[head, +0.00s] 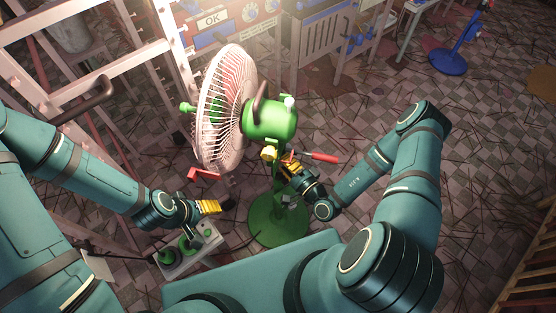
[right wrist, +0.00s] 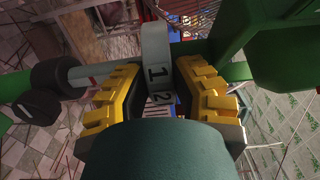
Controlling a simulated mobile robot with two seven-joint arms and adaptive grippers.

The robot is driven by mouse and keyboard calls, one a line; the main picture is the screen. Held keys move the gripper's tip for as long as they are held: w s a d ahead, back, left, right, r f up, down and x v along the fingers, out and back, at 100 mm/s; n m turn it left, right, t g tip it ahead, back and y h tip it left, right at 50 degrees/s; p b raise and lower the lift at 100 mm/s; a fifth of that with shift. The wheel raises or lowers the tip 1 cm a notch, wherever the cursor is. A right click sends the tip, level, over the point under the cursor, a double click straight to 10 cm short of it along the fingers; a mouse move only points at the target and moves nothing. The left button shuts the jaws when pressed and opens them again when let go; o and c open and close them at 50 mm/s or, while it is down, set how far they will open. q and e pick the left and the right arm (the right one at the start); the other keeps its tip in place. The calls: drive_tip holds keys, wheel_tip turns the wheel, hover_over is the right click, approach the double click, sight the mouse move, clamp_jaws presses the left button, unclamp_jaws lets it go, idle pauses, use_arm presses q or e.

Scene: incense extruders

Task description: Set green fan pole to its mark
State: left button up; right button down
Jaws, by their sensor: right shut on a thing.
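A fan with a pale cage (head: 226,110), a green motor housing (head: 270,120) and a round green base (head: 278,222) stands upright on the floor. My right gripper (head: 289,168) is at its pole below the motor. In the right wrist view, the yellow fingers of that gripper (right wrist: 158,88) are shut on a grey piece marked 1 and 2 (right wrist: 154,45), which sits on the green pole (right wrist: 238,71). Which mark lines up cannot be told. My left gripper (head: 208,207) is left of the pole, apart from it, with nothing visible in it; its finger gap is unclear.
A grey box with green knobs (head: 187,254) lies below my left gripper. A red handle (head: 323,157) is beside my right gripper. Pale metal racks (head: 115,65) stand behind at left. A blue stand (head: 447,62) is at the upper right. Patterned floor right of the fan is mostly open.

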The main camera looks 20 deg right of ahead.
wheel_tip(320, 180, down, 6)
drive_tip(key=shift+f+b, duration=0.1)
drive_tip(key=shift+b, duration=0.55)
use_arm(q)
drive_tip(key=shift+a+x, duration=0.25)
drive_tip(key=shift+x, duration=0.8)
use_arm(e)
drive_tip(key=shift+f, duration=0.1)
drive_tip(key=c, duration=0.8)
unclamp_jaws()
use_arm(q)
drive_tip(key=shift+w, duration=0.1)
